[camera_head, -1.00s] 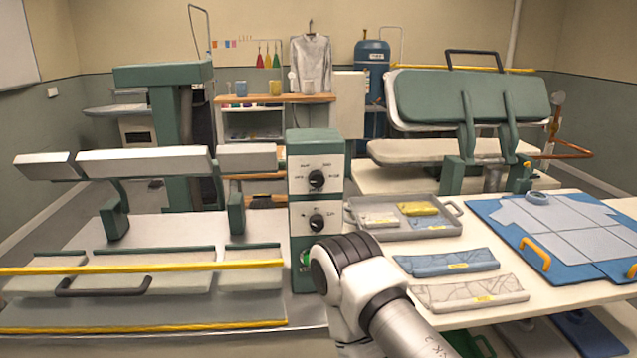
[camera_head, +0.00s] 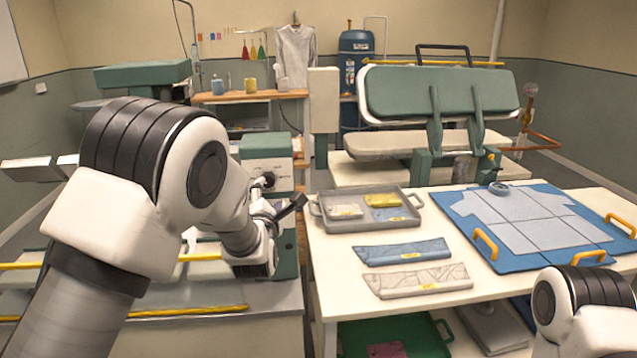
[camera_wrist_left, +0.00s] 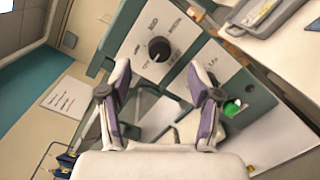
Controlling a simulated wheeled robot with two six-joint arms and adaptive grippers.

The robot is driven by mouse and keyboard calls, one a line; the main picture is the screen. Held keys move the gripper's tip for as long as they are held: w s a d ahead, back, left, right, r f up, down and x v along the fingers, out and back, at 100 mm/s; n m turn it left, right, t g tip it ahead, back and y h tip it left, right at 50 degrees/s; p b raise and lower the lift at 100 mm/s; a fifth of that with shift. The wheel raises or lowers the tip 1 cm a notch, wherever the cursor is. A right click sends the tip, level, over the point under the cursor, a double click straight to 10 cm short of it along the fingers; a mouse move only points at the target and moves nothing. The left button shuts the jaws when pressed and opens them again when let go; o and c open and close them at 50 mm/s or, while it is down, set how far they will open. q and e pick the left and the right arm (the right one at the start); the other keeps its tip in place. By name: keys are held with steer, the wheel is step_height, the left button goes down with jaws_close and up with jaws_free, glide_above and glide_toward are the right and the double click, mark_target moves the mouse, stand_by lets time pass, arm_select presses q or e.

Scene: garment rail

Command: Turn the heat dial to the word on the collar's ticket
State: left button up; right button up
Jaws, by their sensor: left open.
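The green and white control box (camera_head: 265,145) shows an upper black dial (camera_head: 267,180) behind my left gripper (camera_head: 283,208). In the left wrist view this dial (camera_wrist_left: 159,48) sits on a white panel with small words around it, too blurred to read surely. My left gripper (camera_wrist_left: 160,72) is open and empty, its fingertips apart and just short of the dial in that picture. The lower dial is hidden. A blue flat piece (camera_head: 385,256) and a pale patterned piece (camera_head: 445,276) each carry a yellow ticket, too small to read. My right gripper is out of view.
A green button (camera_wrist_left: 232,107) is on the box's lower panel. A grey tray (camera_head: 318,211) with folded pieces and a blue board (camera_head: 455,215) with yellow handles lie on the right table. A green press (camera_head: 440,95) stands behind. My right arm shows at lower right.

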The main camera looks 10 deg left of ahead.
mark_target(268, 182)
arm_select(q)
steer(key=w+p, duration=0.1)
steer(key=w, duration=0.1)
steer(key=w+a+p, duration=0.1)
steer(key=w, duration=0.2)
steer(key=w+a+p, duration=0.1)
steer(key=w, duration=0.1)
steer(key=shift+w+a+f, duration=0.15)
steer(key=shift+a+f, duration=0.1)
steer(key=shift+f, duration=0.05)
steer(key=shift+w+d, duration=0.1)
steer(key=shift+w, duration=0.1)
steer(key=shift+c, duration=1.4)
steer(key=shift+f, duration=0.1)
steer(key=c, duration=0.9)
